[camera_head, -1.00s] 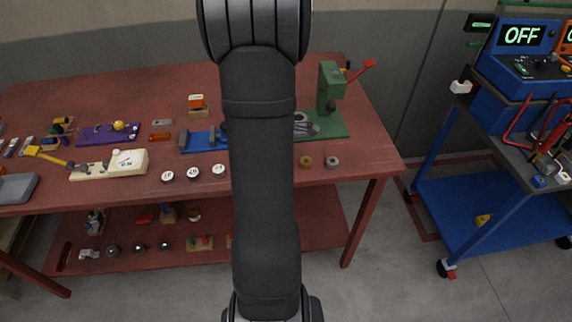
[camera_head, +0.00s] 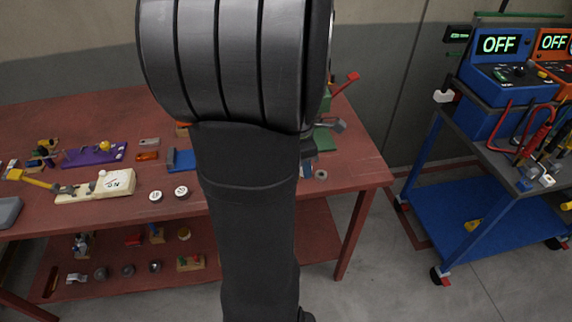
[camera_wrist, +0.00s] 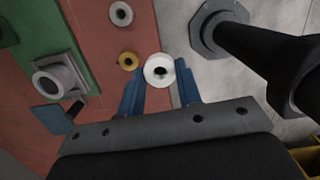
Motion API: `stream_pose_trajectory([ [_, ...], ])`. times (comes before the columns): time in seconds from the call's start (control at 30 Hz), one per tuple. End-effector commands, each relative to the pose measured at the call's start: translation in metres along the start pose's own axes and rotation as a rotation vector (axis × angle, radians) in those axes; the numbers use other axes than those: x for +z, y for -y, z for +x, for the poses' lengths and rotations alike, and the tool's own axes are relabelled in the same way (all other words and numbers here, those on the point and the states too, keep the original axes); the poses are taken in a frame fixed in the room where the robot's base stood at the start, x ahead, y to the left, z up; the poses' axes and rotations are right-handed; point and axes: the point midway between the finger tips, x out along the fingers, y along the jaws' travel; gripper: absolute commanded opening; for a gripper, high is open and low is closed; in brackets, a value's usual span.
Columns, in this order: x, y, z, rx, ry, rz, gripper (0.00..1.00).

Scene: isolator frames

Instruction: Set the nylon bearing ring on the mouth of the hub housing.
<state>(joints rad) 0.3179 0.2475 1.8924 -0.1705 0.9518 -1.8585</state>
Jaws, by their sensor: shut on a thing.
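In the wrist view, my gripper (camera_wrist: 159,72) has its blue fingers shut on a white ring with a dark centre hole, which looks like the nylon bearing ring (camera_wrist: 150,67). Its face is turned to the wrist camera. A grey square-flanged part with a round open mouth, seemingly the hub housing (camera_wrist: 70,75), sits on a green base at the left. The held ring is apart from it, to its right in this view. In the head view my arm hides the housing, and the held ring cannot be made out there.
A brass-coloured ring (camera_wrist: 127,61) and a grey ring (camera_wrist: 121,14) lie on the red bench (camera_head: 225,210) near my fingers. The grey ring also shows in the head view (camera_head: 316,174). A blue cart (camera_head: 455,205) with meters stands right of the bench, across grey floor.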

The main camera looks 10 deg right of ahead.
Motion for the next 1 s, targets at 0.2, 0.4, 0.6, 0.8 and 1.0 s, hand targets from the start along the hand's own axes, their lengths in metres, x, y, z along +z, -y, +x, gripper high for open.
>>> stream_pose_trajectory([
  [0.2,0.016,0.008,-0.010,0.002,0.001,-0.009,0.10],
  [0.4,0.024,-0.040,-0.019,0.014,0.000,-0.104,0.10],
  [0.6,0.023,-0.120,-0.030,0.039,-0.001,-0.256,0.10],
  [0.8,0.015,-0.181,-0.036,0.059,0.001,-0.382,0.10],
  [1.0,0.009,-0.209,-0.038,0.069,0.001,-0.445,0.10],
])
